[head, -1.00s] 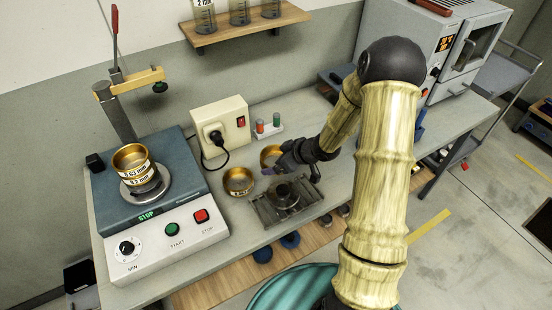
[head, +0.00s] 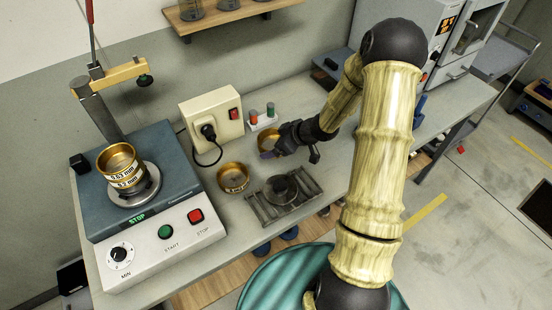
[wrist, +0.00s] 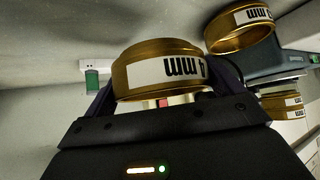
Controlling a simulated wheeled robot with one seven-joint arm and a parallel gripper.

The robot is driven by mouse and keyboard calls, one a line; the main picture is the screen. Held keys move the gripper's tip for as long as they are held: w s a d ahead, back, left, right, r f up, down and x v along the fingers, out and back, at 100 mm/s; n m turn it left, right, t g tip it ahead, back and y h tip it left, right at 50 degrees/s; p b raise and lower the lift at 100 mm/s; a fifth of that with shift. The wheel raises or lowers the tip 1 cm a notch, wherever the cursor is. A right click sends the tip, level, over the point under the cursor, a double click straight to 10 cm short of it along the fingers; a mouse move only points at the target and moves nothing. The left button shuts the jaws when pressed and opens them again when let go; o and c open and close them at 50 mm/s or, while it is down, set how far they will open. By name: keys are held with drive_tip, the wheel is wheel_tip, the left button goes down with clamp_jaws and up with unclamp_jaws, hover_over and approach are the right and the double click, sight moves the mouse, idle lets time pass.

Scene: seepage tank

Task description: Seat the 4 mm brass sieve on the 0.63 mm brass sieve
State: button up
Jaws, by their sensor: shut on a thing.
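My gripper (head: 277,150) is shut on a brass sieve (head: 268,137), seen between the fingers in the wrist view (wrist: 160,56). The 0.63 mm brass sieve (head: 117,157) sits upright on another brass sieve (head: 125,183), labelled about 0.2 mm, on the shaker at left. That stack also shows at the right of the wrist view (wrist: 281,105). My gripper is well to the right of the stack.
Another brass sieve (head: 233,178) stands on the bench between my gripper and the shaker (head: 165,185). A metal grate with a dark round piece (head: 280,189) lies in front. A cream socket box (head: 210,117) is behind. The clamp arm (head: 118,76) rises behind the stack.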

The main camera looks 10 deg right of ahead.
sight(276, 163)
drive_tip(key=shift+d+f, duration=0.1)
drive_tip(key=shift+f, duration=1.05)
drive_tip(key=shift+f, duration=2.3)
drive_tip(key=shift+f, duration=0.25)
drive_tip(key=o, duration=0.7)
drive_tip(key=shift+o, duration=0.2)
